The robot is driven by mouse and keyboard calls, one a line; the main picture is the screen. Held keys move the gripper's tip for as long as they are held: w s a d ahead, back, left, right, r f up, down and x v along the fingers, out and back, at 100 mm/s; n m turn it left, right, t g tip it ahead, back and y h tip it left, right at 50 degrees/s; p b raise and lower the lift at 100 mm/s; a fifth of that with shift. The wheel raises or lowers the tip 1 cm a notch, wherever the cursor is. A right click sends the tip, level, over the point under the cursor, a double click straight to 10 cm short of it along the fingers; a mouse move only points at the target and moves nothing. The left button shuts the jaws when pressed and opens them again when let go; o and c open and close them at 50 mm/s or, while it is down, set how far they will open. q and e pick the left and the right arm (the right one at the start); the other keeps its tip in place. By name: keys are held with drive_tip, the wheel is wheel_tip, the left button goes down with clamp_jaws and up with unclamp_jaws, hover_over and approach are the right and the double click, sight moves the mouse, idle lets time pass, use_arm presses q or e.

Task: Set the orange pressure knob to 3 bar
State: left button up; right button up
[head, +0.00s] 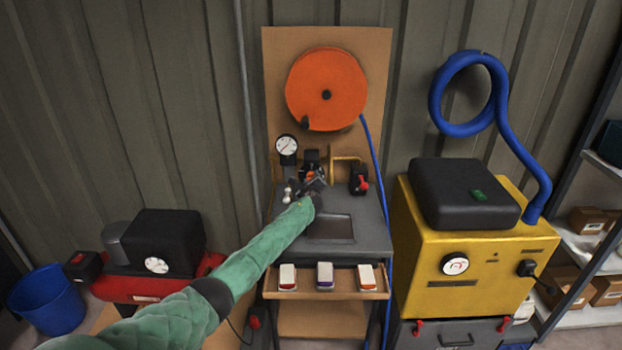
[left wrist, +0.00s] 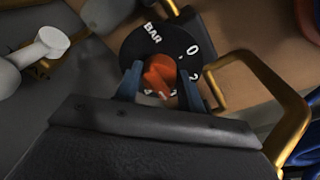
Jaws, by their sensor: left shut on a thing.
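The orange pressure knob (left wrist: 158,74) sits on a black round dial (left wrist: 150,40) marked BAR, with 0 and 2 readable and other marks partly covered. Two blue-grey fingers of my left gripper (left wrist: 160,84) are shut on the knob, one on each side. A small pale mark shows near the knob's lower edge, but I cannot tell which number it points to. In the head view the orange knob (head: 310,174) is small and partly hidden by my left gripper (head: 313,184). A round white gauge (head: 287,146) stands to its left. My right gripper is not in view.
A brass pipe (left wrist: 294,118) bends close to the right of the dial, and a white-topped fitting (left wrist: 50,40) is at left. A red-handled valve (head: 360,180) stands right of the knob. An orange hose reel (head: 326,88) hangs above the grey bench (head: 372,232).

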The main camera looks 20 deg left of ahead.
use_arm(q)
drive_tip(key=shift+f+m, duration=0.15)
drive_tip(key=shift+m, duration=0.35)
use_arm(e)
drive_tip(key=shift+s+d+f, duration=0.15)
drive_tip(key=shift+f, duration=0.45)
use_arm(q)
drive_tip(key=o, duration=1)
drive_tip(key=shift+s, duration=0.1)
drive_tip(key=v, duration=0.7)
drive_tip(key=shift+s+d+b, duration=0.25)
drive_tip(key=shift+b, duration=0.05)
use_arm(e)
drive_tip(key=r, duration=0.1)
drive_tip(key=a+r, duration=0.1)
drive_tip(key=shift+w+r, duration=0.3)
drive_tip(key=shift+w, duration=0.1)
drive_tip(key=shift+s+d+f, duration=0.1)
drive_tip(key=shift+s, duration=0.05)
